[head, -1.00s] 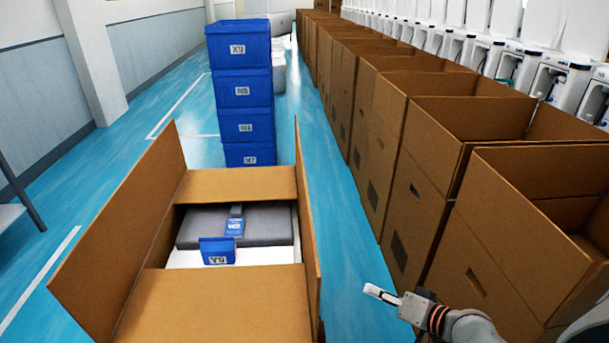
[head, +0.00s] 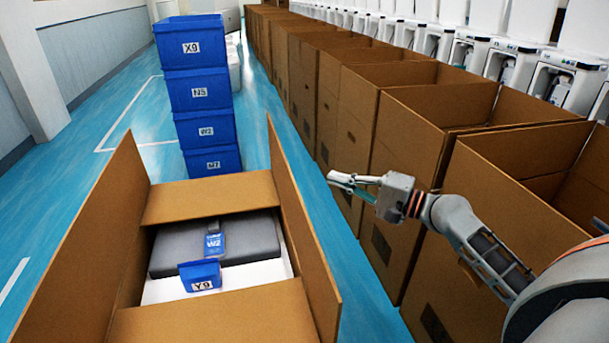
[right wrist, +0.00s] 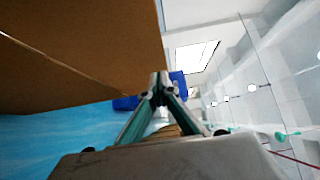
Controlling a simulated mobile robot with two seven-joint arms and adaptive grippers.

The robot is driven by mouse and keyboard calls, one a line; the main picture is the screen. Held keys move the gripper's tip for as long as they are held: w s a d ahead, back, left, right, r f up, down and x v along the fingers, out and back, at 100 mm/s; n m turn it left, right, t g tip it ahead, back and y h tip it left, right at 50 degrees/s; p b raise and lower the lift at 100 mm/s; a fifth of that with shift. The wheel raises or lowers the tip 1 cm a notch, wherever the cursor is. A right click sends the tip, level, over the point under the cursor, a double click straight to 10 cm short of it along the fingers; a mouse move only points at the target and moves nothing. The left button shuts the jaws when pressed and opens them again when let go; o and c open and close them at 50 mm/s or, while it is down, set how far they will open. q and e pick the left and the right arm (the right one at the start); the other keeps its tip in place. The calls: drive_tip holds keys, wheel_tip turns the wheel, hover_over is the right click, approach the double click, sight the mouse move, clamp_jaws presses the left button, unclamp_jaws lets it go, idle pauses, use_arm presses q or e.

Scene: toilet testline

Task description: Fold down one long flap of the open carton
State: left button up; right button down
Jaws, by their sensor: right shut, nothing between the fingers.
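The open carton (head: 200,325) stands at the lower left of the head view. Its far short flap (head: 210,197) and near short flap (head: 240,318) lie folded inward. The left long flap (head: 85,250) and right long flap (head: 298,235) both stand up. Inside are a grey padded piece (head: 250,240), white packing and small blue labelled items (head: 200,275). My right gripper (head: 332,179) is shut and empty, to the right of the right long flap and apart from it. In the right wrist view its fingertips (right wrist: 159,78) meet beside a brown cardboard panel (right wrist: 75,50). My left gripper is out of view.
A row of open cartons (head: 400,190) runs along the right, close to my right arm. White toilets (head: 480,60) stand behind them. A stack of blue bins (head: 200,95) stands beyond the carton. Blue floor (head: 345,255) is clear between the carton and the row.

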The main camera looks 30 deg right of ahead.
drive_tip(key=w+a+p, duration=0.2)
drive_tip(key=w+a, duration=0.3)
drive_tip(key=a, duration=0.1)
drive_tip(key=shift+w+a, duration=0.2)
drive_tip(key=shift+a, duration=0.05)
drive_tip(key=shift+w, duration=0.1)
